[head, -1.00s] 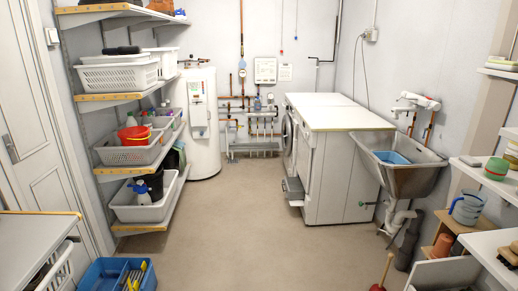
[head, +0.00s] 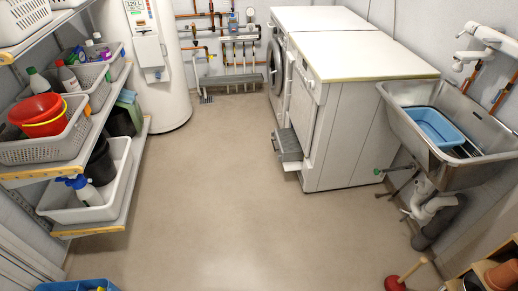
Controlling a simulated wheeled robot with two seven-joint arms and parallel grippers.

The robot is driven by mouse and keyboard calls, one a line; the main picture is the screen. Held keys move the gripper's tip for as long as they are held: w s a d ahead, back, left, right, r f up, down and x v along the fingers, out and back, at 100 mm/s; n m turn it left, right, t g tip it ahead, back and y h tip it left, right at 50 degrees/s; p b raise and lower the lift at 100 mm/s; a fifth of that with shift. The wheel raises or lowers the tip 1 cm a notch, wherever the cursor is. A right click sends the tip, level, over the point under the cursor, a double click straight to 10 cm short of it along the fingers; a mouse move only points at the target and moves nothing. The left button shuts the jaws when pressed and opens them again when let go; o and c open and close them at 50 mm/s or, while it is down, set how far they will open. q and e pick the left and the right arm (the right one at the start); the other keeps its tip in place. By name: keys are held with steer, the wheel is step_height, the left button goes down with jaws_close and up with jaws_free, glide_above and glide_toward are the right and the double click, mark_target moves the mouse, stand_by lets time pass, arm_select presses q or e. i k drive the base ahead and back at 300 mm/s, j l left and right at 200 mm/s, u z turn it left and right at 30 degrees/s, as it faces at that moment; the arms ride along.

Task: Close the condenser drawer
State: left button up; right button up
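The condenser drawer (head: 287,147) is a grey box sticking out low at the front of the nearer white machine (head: 350,130), on its left side in the head view. It stands open, with a white front piece (head: 291,166) at its near lower edge. Beyond it is a second white machine with a round door (head: 276,66). Neither of my grippers shows in the head view.
The floor (head: 210,190) before the drawer is clear. Shelves with baskets (head: 85,190) line the left. A metal sink (head: 445,165) with a blue basin (head: 436,126) stands right. A plunger (head: 402,278) and blue crate (head: 78,286) lie near the bottom edge.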

mark_target(289, 147)
steer(key=i+j+z, duration=0.3)
steer(key=i, duration=0.2)
steer(key=i+j+z, duration=0.1)
steer(key=i+z, duration=0.15)
steer(key=z, duration=0.15)
steer(key=i+j+z, duration=0.2)
steer(key=z, duration=0.2)
